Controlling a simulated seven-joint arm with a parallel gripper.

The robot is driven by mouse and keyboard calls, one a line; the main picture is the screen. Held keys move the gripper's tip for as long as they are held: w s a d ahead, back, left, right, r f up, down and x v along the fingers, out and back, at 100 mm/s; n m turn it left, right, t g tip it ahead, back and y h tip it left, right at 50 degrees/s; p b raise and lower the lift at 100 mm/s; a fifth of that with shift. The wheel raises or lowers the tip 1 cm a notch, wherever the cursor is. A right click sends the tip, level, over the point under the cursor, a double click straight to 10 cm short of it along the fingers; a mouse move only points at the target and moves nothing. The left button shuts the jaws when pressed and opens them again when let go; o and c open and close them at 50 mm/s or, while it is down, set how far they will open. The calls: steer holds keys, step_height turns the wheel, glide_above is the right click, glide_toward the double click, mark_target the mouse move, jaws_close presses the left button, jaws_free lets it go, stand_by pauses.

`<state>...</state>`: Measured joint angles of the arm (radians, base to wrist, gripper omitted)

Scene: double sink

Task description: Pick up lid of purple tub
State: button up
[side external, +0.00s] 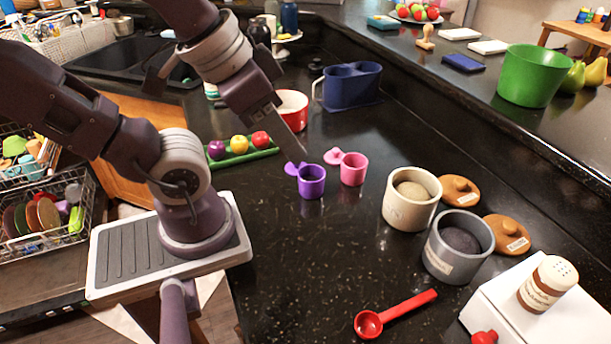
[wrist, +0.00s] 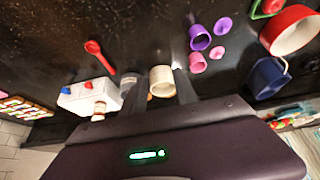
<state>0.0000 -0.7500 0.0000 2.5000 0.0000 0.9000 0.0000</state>
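The purple tub (side external: 312,183) stands upright and uncovered on the black counter. Its purple lid (side external: 291,169) lies beside it, on its left in the side view. In the wrist view the tub (wrist: 200,38) and the lid (wrist: 223,26) are near the top, beyond the fingers. My gripper (side external: 302,154) hangs above and behind the lid in the side view, apart from it. In the wrist view its grey fingers are spread apart, and nothing is seen held between them.
A pink tub (side external: 353,170) and pink lid (side external: 333,156) stand close to the purple tub. A beige canister (side external: 410,205), a grey canister (side external: 457,252) and a red spoon (side external: 390,315) are to the right. A green tray (side external: 237,157) with fruit and a red bowl (side external: 291,102) lie behind.

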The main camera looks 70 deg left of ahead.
steer(key=shift+o, duration=0.5)
steer(key=shift+o, duration=0.7)
steer(key=m+g+y, duration=0.1)
steer(key=m+g, duration=0.4)
steer(key=m, duration=0.8)
glide_above(311, 177)
steer(key=a, duration=0.1)
step_height(311, 177, down, 8)
steer(key=a+f+m, duration=0.1)
steer(key=a, duration=0.1)
steer(key=a+f+m, duration=0.2)
steer(key=a+f+m+h, duration=0.1)
steer(key=a+f, duration=0.1)
steer(key=shift+s+a+f+m+g, duration=0.15)
steer(key=shift+s+f+m+g, duration=0.15)
steer(key=shift+m, duration=0.1)
steer(key=f, duration=0.4)
steer(key=d+f, duration=0.1)
steer(key=f, duration=0.2)
steer(key=shift+s+f, duration=0.1)
steer(key=shift+s, duration=0.05)
jaws_close()
